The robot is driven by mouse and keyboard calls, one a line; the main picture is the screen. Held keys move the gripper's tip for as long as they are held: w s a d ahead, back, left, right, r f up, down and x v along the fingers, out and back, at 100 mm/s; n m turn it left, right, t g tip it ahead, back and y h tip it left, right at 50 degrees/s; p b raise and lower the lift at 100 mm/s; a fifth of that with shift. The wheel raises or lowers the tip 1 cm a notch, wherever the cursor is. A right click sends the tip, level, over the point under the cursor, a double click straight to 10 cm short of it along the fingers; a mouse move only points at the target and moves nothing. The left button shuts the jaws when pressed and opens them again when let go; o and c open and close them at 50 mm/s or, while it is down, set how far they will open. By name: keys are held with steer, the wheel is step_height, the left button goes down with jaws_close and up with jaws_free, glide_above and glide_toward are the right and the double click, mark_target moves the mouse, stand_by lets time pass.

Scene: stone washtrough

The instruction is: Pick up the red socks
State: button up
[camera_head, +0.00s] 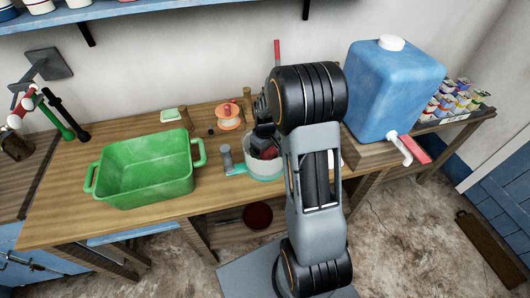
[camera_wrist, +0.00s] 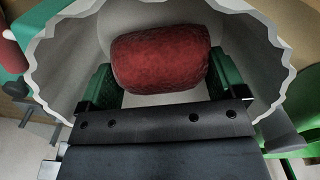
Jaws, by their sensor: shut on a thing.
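The red socks (camera_wrist: 160,57) are a rolled, rounded bundle in the wrist view. They lie between the green-padded fingers of my gripper (camera_wrist: 163,82), which is shut on them. Around them is the pale inside of a round container with a wavy rim (camera_wrist: 55,50). In the head view the container (camera_head: 265,172) is a whitish pot with a teal edge on the wooden bench. A bit of the red socks (camera_head: 269,153) shows inside it, partly hidden by my arm. I cannot tell whether the socks touch the container's floor.
A green tub (camera_head: 147,172) stands left of the container on the bench (camera_head: 60,222). A grey-topped item (camera_head: 227,158) and an orange spool (camera_head: 228,117) are close by. A blue water tank (camera_head: 390,88) with a tap stands at the right, with small cans (camera_head: 458,102) beyond.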

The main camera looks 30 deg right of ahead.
step_height(320, 180, up, 10)
steer(key=shift+f, duration=0.1)
step_height(320, 180, up, 7)
steer(key=p, duration=0.6)
steer(key=shift+f, duration=0.15)
stand_by(0.4)
